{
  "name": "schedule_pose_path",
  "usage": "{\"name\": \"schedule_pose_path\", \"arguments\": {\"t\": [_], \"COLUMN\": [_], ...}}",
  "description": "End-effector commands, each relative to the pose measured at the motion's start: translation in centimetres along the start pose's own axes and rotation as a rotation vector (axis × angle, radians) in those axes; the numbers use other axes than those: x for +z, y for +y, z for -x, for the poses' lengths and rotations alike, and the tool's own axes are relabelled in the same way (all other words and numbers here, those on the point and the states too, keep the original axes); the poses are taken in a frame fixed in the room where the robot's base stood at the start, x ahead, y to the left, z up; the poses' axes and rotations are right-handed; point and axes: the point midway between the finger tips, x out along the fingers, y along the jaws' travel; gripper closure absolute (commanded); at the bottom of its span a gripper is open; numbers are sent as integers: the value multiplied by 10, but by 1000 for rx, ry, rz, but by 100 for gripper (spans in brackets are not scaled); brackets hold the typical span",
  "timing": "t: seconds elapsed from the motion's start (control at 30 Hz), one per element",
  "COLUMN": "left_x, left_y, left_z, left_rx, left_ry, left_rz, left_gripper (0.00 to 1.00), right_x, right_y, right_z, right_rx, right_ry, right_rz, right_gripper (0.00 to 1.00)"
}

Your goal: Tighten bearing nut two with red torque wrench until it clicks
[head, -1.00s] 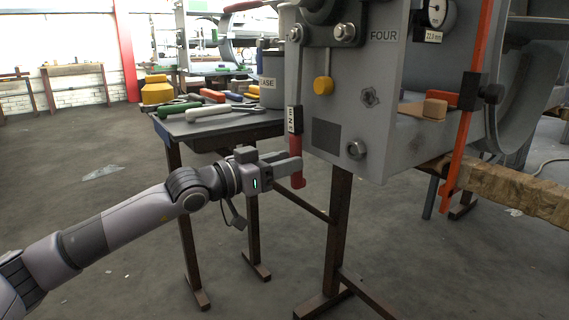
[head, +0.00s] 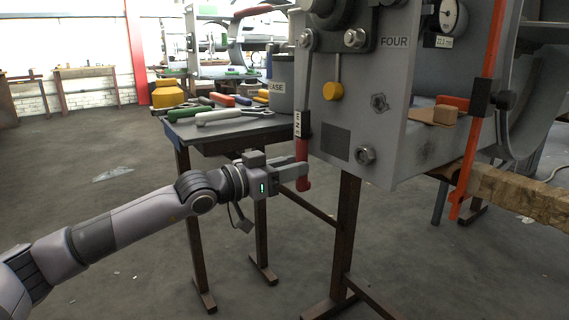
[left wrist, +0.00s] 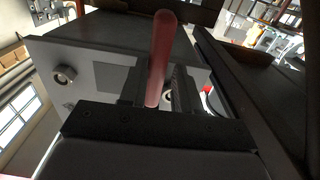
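The red torque wrench (head: 303,150) hangs nearly upright at the left edge of the grey housing face, with a white label above its red grip. My left gripper (head: 301,173) is at the lower part of that grip. In the left wrist view the red grip (left wrist: 163,55) stands between the two fingers (left wrist: 157,90), which appear closed on it. Hex nuts show on the housing: one at upper left (head: 306,39), one beside it (head: 355,39) and one low down (head: 366,155). I cannot read which is number two. The wrench's head is not clear. My right gripper is out of view.
A table (head: 225,131) with several coloured-handled tools and a grey can (head: 283,85) stands behind my gripper. A dial gauge (head: 450,15) and an orange bar (head: 478,120) are at the right. A wooden beam (head: 520,195) lies right.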

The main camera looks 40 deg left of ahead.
Motion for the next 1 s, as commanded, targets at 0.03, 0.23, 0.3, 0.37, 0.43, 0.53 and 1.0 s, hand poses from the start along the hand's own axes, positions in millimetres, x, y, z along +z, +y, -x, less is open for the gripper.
{"name": "schedule_pose_path", "arguments": {"t": [0.03, 0.23, 0.3, 0.37, 0.43, 0.53, 1.0], "left_x": [5, 2, 2, 2, 1, 0, 1], "left_y": [4, 17, 21, 25, 29, 35, 38], "left_z": [0, 0, 1, 1, 1, 1, 2], "left_rx": [3, 2, 0, 2, 1, 0, -4], "left_ry": [0, 3, 3, 3, 4, 4, 3], "left_rz": [14, 67, 85, 102, 118, 141, 158], "left_gripper": [69, 69, 69, 69, 69, 69, 69], "right_x": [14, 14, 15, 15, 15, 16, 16], "right_y": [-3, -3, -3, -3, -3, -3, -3], "right_z": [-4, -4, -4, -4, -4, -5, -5], "right_rx": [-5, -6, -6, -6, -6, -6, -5], "right_ry": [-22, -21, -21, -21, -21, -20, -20], "right_rz": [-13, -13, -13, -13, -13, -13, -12], "right_gripper": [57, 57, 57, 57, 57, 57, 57]}}
